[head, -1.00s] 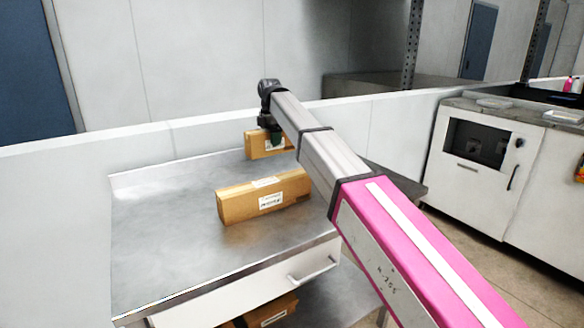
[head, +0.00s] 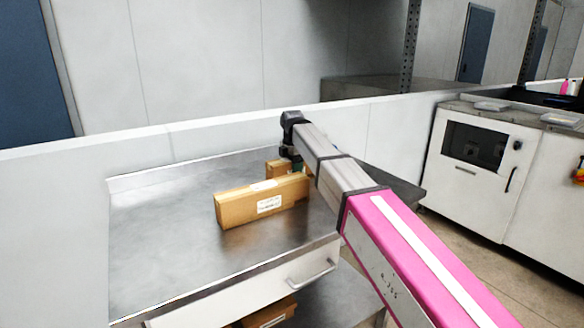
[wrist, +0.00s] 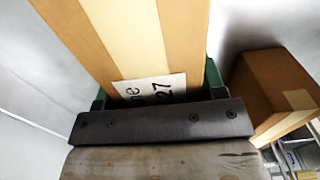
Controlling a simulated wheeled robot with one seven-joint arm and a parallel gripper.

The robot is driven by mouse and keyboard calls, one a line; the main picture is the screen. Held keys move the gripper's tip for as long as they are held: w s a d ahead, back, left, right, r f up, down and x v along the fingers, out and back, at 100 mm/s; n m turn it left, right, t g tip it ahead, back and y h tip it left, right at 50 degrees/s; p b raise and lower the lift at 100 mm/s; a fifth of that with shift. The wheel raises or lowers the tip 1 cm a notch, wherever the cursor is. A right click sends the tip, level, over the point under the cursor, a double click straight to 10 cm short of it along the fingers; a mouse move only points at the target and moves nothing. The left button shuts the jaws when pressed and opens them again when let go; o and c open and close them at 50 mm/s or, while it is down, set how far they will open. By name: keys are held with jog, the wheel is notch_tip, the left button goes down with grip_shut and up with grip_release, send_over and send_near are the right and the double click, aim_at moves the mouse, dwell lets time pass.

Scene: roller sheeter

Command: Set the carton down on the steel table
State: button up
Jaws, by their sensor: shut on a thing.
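My gripper (head: 291,154) is shut on a brown cardboard carton (head: 276,168) at the back of the steel table (head: 160,230). In the wrist view the held carton (wrist: 125,40) fills the top middle, with pale tape and a white label marked 27, between green fingers. A second brown carton (head: 235,209) with white labels lies on the table in front of it; in the wrist view this seems to be the carton (wrist: 270,85) at right. The front carton hides the held carton's underside, so I cannot tell whether it touches the table.
A low white wall (head: 150,158) runs behind the table. More cartons (head: 270,314) sit on a shelf below the drawer front (head: 265,289). The table's left half is bare. A white cabinet (head: 475,165) stands to the right.

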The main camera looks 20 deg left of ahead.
jog(key=o, duration=1.1)
jog(key=shift+f, duration=0.1)
notch_tip(320, 180, up, 12)
jog(key=shift+r, duration=0.15)
